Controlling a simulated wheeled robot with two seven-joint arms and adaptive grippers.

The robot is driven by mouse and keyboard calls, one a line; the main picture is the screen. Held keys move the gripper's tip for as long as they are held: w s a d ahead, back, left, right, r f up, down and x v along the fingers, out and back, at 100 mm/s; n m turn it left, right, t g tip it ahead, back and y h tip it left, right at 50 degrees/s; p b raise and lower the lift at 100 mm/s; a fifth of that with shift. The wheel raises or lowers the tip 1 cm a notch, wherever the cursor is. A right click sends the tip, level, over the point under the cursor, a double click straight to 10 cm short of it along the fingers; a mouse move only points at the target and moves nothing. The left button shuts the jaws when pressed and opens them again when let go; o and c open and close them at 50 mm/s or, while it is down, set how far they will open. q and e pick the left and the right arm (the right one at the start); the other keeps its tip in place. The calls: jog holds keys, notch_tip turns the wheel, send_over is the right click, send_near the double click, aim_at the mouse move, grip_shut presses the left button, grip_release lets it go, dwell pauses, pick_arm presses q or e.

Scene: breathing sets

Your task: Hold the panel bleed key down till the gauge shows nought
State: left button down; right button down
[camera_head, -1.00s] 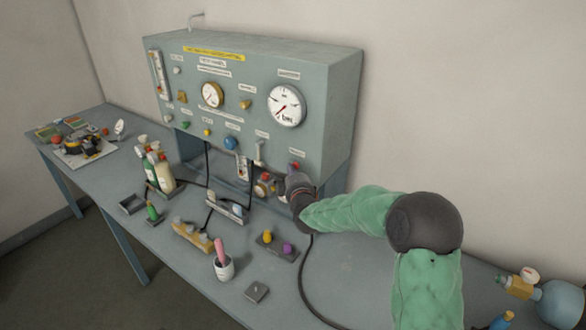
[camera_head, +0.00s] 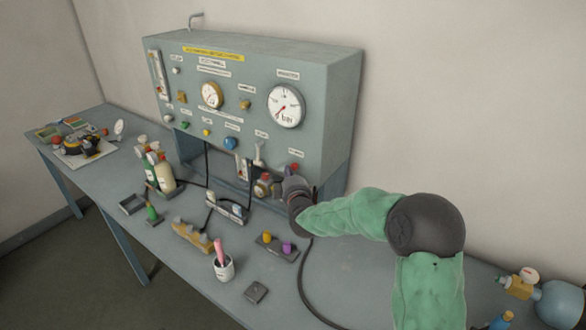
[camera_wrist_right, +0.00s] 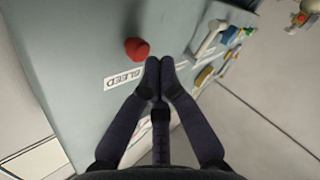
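The red bleed key (camera_head: 293,167) sits low on the right of the panel's front, below a small label. It also shows in the right wrist view (camera_wrist_right: 137,48) as a red knob beside the label BLEED. My right gripper (camera_wrist_right: 160,65) is shut and empty, its fingertips together and apart from the key in that picture. In the head view my right gripper (camera_head: 291,180) is just below the key. The large gauge (camera_head: 286,105) has its red needle pointing down and left; the exact reading is too small to tell. My left gripper is not in view.
The grey panel box (camera_head: 245,125) stands on a blue-grey bench (camera_head: 340,265). A smaller gauge (camera_head: 212,95) and several knobs are on its front. Bottles, a pen cup (camera_head: 223,268) and small blocks lie in front. A black hose runs near my right arm.

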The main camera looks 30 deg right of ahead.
jog(key=shift+a+f, duration=0.1)
jog(key=shift+a, duration=0.1)
jog(key=shift+s+a+p, duration=0.15)
jog(key=shift+s+a, duration=0.2)
jog(key=shift+a, duration=0.4)
jog(key=shift+s+a+p, duration=0.15)
jog(key=shift+s+a, duration=0.15)
jog(key=shift+a, duration=0.5)
jog(key=shift+s+a+p, duration=0.15)
jog(key=shift+s+a, duration=0.2)
jog(key=shift+a, duration=0.4)
